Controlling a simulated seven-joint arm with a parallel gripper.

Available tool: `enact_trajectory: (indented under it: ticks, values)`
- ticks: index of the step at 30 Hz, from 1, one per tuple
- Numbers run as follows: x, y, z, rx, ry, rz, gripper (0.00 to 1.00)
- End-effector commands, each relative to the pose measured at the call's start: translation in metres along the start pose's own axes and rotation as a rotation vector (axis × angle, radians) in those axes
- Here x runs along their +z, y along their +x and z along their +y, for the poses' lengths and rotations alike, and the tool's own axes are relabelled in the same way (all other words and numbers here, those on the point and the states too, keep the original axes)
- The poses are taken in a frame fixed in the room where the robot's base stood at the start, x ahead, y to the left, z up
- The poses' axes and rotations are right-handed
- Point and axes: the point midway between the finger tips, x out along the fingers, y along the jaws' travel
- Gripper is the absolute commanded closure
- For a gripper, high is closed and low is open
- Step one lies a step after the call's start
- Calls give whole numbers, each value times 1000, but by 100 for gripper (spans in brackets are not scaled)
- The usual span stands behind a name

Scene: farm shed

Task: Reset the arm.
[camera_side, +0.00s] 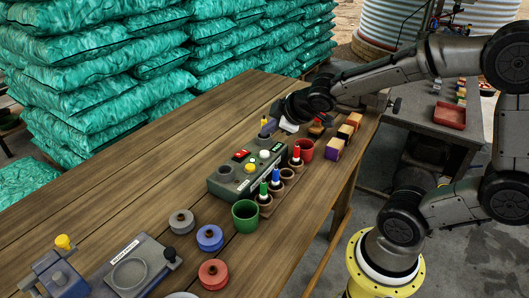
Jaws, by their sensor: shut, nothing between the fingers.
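My arm reaches in from the right over the far end of the wooden table (150,180). My gripper (287,123) hangs low over the table's far part, behind the control box (222,184). It is shut with nothing held. The fingertips are small and partly hidden at this angle, so I cannot tell whether they touch anything. Coloured blocks (345,132) stand just right of the gripper at the table's right edge.
A rack with red, green and blue-topped pieces (276,188), a red cup (306,149) and a green cup (245,215) stand near the box. Spools (210,238) and a grey device (130,270) lie in front. Green sacks (90,60) are stacked behind. The table's left is clear.

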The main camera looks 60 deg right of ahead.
Motion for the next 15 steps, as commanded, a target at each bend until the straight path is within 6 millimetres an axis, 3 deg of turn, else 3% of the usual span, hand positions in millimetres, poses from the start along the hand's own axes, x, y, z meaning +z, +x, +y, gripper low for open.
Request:
enact_trajectory:
  ticks: [15]
  values:
    - [-5,-7,5,-1,-1,0,100]
